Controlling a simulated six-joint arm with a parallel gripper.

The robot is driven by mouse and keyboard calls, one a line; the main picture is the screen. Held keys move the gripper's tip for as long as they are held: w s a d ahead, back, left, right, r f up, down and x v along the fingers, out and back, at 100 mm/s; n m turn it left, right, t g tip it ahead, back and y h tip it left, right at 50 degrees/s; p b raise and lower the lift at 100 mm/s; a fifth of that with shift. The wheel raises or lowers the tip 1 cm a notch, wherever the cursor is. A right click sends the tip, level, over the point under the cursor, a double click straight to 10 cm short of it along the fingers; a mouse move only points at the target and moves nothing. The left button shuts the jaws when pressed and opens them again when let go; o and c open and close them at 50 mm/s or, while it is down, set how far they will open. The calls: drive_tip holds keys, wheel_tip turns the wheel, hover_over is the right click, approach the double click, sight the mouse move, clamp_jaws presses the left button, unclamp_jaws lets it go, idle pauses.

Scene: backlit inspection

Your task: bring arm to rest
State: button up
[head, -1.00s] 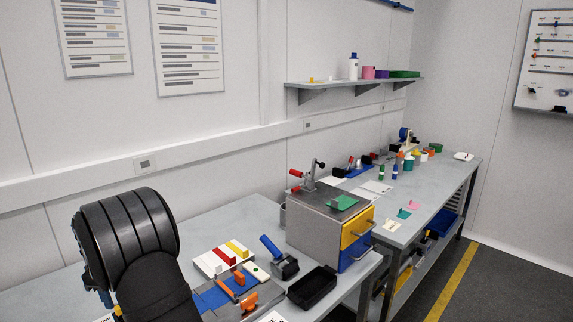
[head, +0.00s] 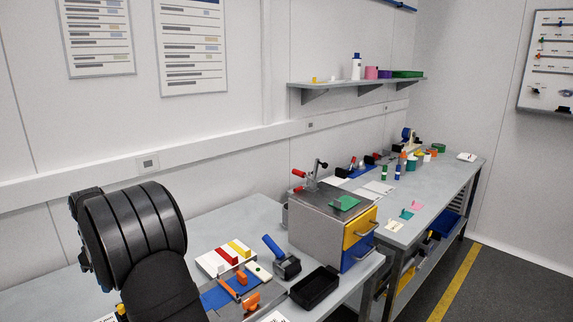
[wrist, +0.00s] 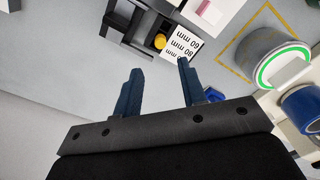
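My gripper (wrist: 158,88) shows in the wrist view as two blue fingers held apart with nothing between them. It is open and above the bench, which lies some way below. In the head view my dark arm (head: 130,235) fills the lower left and the gripper's fingers are hidden.
In the wrist view a white label card (wrist: 182,45), a dark tray (wrist: 142,22) and a round green-rimmed item (wrist: 283,66) lie beyond the fingers. In the head view a grey drawer cabinet (head: 318,225), a black bin (head: 315,288) and a blue-handled tool (head: 281,256) stand on the bench.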

wheel_tip(320, 180, down, 10)
drive_tip(key=shift+r, duration=0.25)
drive_tip(key=r, duration=0.5)
drive_tip(key=shift+w+d, duration=0.1)
drive_tip(key=shift+d, duration=0.2)
drive_tip(key=w+d+r, duration=0.3)
drive_tip(key=d+r, duration=0.4)
drive_tip(key=d, duration=0.4)
drive_tip(key=s+a+f, duration=0.1)
drive_tip(key=a+f, duration=0.9)
drive_tip(key=a, duration=0.3)
drive_tip(key=shift+s+n, duration=0.4)
drive_tip(key=shift+r, duration=0.1)
